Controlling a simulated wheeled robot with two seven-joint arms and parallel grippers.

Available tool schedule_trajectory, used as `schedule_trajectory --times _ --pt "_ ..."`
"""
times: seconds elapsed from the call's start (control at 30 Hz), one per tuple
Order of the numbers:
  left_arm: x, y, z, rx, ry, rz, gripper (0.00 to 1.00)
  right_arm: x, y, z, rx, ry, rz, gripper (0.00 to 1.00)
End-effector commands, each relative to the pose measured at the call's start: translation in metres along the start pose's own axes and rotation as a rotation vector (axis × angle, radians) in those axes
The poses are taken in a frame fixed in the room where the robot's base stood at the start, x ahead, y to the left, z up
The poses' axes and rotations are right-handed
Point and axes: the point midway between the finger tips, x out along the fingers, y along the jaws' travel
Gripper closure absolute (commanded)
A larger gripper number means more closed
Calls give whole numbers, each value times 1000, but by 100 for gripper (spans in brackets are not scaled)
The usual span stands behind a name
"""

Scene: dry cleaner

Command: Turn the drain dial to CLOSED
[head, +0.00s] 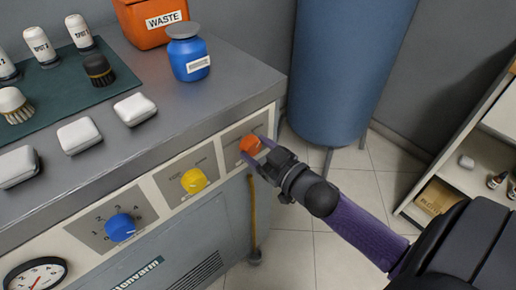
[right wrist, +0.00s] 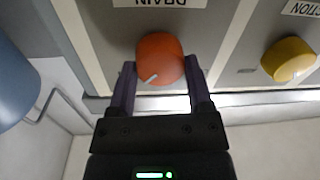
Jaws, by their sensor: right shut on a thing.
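The drain dial is an orange knob (head: 250,144) at the right end of the machine's front panel. In the right wrist view the orange drain dial (right wrist: 161,59) sits under an upside-down label reading DRAIN, with a pale pointer mark toward its lower left. My right gripper (head: 257,149) reaches it from the right and is shut on it, one finger on each side. The fingers also show in the right wrist view (right wrist: 160,85). The dial's position words are too small or hidden to read. My left gripper is not in view.
A yellow dial (head: 193,180) and a blue numbered dial (head: 120,227) sit left along the panel. A gauge (head: 36,275) is at lower left. A blue bottle (head: 188,57) and orange WASTE bin (head: 150,20) stand on top.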

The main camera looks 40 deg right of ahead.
Motion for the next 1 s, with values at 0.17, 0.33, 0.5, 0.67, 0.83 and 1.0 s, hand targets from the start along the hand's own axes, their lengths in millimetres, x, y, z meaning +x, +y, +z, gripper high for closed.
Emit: schedule_trajectory --times 0.17,0.33,0.5,0.67,0.83,1.0 --pt "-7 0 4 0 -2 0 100 0 0 -2 -57 -5 -1 94" --pt "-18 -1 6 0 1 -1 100 0 0 -4 -174 -13 -2 94" --pt "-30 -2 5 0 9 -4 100 0 0 -4 -330 -24 -3 94" --pt "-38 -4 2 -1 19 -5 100 0 -1 -3 -481 -38 -5 94" --pt "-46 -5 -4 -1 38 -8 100 0 -2 -3 -644 -49 -8 94" --pt "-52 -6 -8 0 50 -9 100 0 -2 -2 -806 -62 -10 94"
